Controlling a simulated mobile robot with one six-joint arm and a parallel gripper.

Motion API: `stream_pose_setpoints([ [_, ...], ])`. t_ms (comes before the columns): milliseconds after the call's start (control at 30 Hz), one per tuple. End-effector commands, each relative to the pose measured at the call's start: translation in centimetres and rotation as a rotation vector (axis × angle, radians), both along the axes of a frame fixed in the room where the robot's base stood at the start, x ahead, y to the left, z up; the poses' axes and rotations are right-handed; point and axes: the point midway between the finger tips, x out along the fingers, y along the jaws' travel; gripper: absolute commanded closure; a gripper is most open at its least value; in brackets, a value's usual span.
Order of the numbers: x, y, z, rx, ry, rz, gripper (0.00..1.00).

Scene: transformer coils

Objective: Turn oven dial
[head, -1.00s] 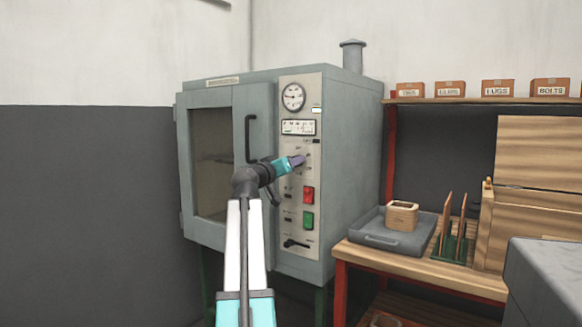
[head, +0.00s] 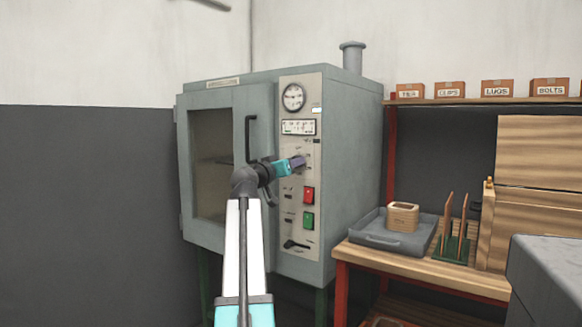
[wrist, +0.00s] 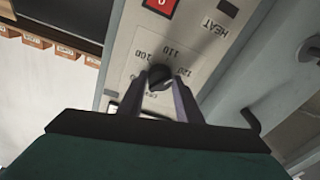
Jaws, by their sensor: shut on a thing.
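The grey-green oven (head: 345,160) stands against the wall, with a pale control panel (head: 300,215) on the right of its front. In the wrist view the black dial (wrist: 160,100) sits on the panel, with numbers such as 100, 110 and 120 printed around it. My gripper (head: 298,162) reaches the upper middle of the panel and covers the dial in the head view. In the wrist view its two fingers (wrist: 161,88) are on either side of the dial and shut on it.
The oven door (head: 215,165) is closed, its black handle (head: 250,138) close left of my wrist. Red (head: 308,195) and green (head: 308,220) buttons lie below my gripper. A wooden bench (head: 425,267) with a grey tray (head: 372,241) stands to the right.

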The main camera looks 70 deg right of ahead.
Motion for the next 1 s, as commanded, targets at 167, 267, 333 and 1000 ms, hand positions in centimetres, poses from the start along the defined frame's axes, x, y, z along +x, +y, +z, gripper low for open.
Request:
stream_pose_setpoints([
  [167, 0.38, -0.08, 0.21, -0.013, -0.025, 0.008, 0.91],
  [267, 0.38, -0.08, 0.20, -0.017, -0.039, 0.009, 0.91],
  [333, 0.39, -0.09, 0.19, -0.020, -0.049, 0.009, 0.91],
  [1000, 0.40, -0.10, 0.12, -0.042, -0.142, 0.008, 0.91],
])
